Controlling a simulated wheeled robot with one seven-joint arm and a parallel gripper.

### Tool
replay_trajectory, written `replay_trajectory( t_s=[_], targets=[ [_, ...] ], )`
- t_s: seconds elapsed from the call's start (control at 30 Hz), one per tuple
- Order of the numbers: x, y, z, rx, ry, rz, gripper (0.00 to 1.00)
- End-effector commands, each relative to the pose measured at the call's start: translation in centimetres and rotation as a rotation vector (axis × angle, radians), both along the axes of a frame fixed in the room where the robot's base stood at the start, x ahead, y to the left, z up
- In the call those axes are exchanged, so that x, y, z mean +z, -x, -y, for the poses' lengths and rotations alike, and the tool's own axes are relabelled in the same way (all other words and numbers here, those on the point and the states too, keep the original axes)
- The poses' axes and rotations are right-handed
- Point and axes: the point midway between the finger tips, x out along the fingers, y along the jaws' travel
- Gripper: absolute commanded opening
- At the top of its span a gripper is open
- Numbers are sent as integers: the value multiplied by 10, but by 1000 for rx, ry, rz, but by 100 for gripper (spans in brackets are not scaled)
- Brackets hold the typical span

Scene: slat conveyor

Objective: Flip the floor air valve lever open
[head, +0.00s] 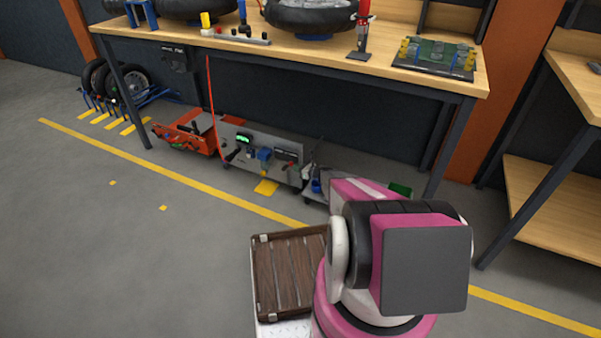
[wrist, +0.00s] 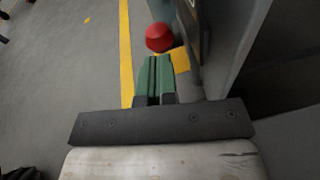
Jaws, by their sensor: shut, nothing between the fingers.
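My gripper (wrist: 153,76) shows in the wrist view with its two green fingers side by side, shut and empty. A rounded red part (wrist: 159,37) sits just beyond the fingertips, next to a yellow floor patch; a gap to the fingers seems to show, and I cannot tell whether it belongs to the valve lever. In the head view a grey panel unit (head: 235,147) with a blue part (head: 264,154) stands on the floor under the workbench. A yellow patch (head: 266,187) lies at its foot. I cannot make out the valve lever clearly there. My arm hides the gripper in the head view.
The workbench (head: 330,58) overhangs the floor units, with a dark leg (head: 452,147) right of them. An orange-red cart (head: 190,131) stands left of the panel unit. A grey wall-like surface (wrist: 235,45) rises right of my fingers. Open floor lies left of the yellow line.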

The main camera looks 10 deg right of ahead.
Motion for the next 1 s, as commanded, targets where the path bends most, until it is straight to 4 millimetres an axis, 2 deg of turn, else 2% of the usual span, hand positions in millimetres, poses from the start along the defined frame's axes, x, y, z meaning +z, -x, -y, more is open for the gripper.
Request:
replay_trajectory(
  t_s=[0.57, 1.0],
  targets=[
    [5, -1, -2, 1, 35, -24, 0],
    [30, -13, -19, 1, 281, -199, 0]
  ],
)
